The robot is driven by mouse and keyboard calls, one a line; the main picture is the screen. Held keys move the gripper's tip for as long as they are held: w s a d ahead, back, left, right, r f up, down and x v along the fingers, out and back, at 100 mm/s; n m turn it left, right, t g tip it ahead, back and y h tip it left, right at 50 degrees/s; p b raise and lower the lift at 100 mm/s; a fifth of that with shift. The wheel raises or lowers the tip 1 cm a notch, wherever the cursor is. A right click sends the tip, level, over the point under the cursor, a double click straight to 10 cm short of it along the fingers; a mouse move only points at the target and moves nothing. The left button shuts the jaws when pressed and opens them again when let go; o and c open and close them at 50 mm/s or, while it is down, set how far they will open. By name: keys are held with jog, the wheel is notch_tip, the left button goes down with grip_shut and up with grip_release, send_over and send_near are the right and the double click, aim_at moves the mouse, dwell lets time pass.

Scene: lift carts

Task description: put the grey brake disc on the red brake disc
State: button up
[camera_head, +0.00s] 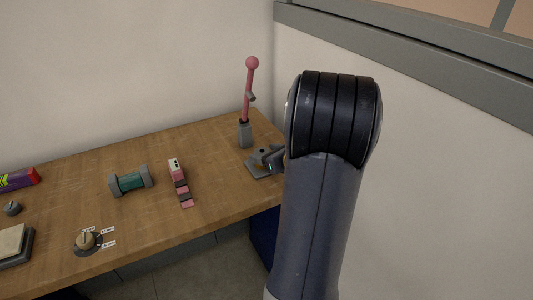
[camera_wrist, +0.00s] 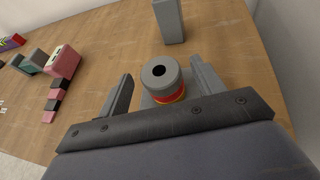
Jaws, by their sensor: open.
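The grey brake disc (camera_wrist: 159,73), round with a dark centre hole, sits at the top of a short stack in the wrist view. Directly under it shows a red band with yellow, which looks like the red brake disc (camera_wrist: 168,97); its lower part is hidden. The grey disc appears to rest flat on it. My gripper (camera_wrist: 161,70) is open, one finger on each side of the stack, with a visible gap at the left finger. In the head view my arm hides most of this spot.
A grey block (camera_wrist: 169,20) stands just beyond the stack; in the head view it is the base of a pink lever (camera_head: 251,85). A pink and black stepped piece (camera_head: 180,183) and a green spool (camera_head: 131,181) lie to the left. The wooden table (camera_head: 220,195) is clear between them.

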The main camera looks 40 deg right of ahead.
jog(key=shift+r, duration=0.15)
jog(key=shift+s+r, duration=0.15)
jog(key=shift+s, duration=0.05)
jog(key=v, duration=1.1)
jog(key=shift+s+p, duration=0.25)
jog(key=shift+p, duration=0.1)
